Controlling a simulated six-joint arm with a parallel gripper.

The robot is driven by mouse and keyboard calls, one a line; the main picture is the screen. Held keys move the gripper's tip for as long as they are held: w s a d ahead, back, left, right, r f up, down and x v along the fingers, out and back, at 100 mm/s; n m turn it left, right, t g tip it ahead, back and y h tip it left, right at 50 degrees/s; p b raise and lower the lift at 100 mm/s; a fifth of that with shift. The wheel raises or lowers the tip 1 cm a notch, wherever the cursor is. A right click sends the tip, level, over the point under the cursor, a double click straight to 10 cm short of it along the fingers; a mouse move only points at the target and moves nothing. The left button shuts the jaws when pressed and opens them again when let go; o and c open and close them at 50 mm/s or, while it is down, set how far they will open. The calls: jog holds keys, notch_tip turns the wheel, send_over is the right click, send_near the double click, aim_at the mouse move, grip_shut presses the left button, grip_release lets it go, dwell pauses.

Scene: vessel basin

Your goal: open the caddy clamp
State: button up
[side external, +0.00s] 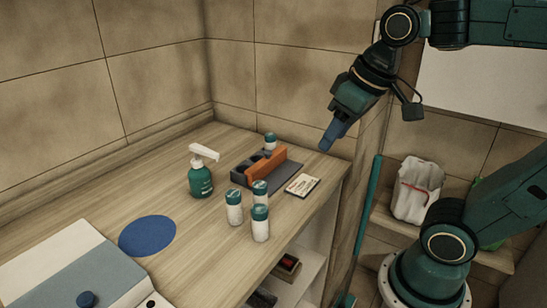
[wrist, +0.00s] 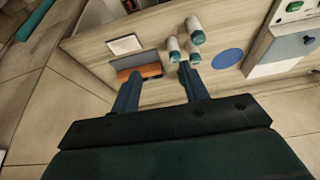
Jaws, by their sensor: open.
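The caddy is a dark grey rack (side external: 241,177) with round holes, near the right end of the wooden counter. Its orange clamp bar (side external: 266,169) runs along the rack; I cannot tell how far it is open. In the wrist view the grey rack (wrist: 136,59) and the orange bar (wrist: 151,71) show beyond my left finger, which hides part of them. My gripper (side external: 327,145) is open and empty, above and to the right of the caddy, apart from it. In the wrist view my gripper (wrist: 161,72) has its two fingers spread.
Three white vials with teal caps (side external: 260,222) stand in front of the caddy; another (side external: 270,141) is behind it. A teal pump bottle (side external: 200,180) stands left. A card (side external: 302,185) lies right. A blue disc (side external: 147,236) and grey-white box (side external: 70,265) are further left.

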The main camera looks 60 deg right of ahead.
jog(key=w+d+r+g, duration=0.1)
jog(key=w+d+r, duration=0.15)
jog(key=w, duration=0.45)
jog(key=m+g, duration=0.3)
jog(key=g, duration=0.1)
send_over(268, 152)
notch_tip(268, 152, down, 5)
jog(key=shift+w+d+f, duration=0.15)
jog(key=shift+f, duration=0.05)
notch_tip(268, 152, down, 14)
jog(key=shift+r, duration=0.1)
grip_shut()
